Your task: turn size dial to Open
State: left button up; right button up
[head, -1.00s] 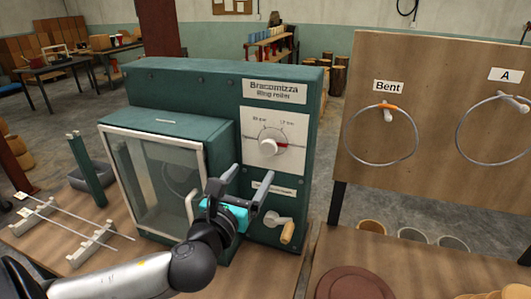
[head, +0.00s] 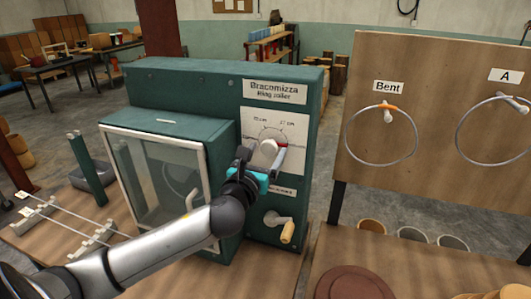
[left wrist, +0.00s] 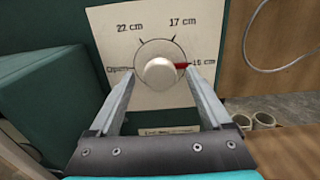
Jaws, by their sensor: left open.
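The size dial (head: 268,150) is a pale round knob on a white plate on the front of the green ring roller (head: 200,82). In the left wrist view the dial (left wrist: 159,73) has a red pointer turned right, to a mark that looks like 15 or 16 cm. Marks for 22 cm and 17 cm are above, and a small word that seems to be Open (left wrist: 119,69) is at the left. My left gripper (head: 262,157) is open, its fingers on either side of the knob. Contact with the knob cannot be told. My right gripper is not in view.
A glass-fronted door (head: 160,180) with a handle is left of the dial. A crank with a wooden grip (head: 287,231) is below it. A board (head: 430,95) with hanging rings stands at the right. Rods (head: 75,225) lie on the bench at the left.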

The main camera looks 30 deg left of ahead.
pick_arm(q)
grip_shut()
dwell(0.7)
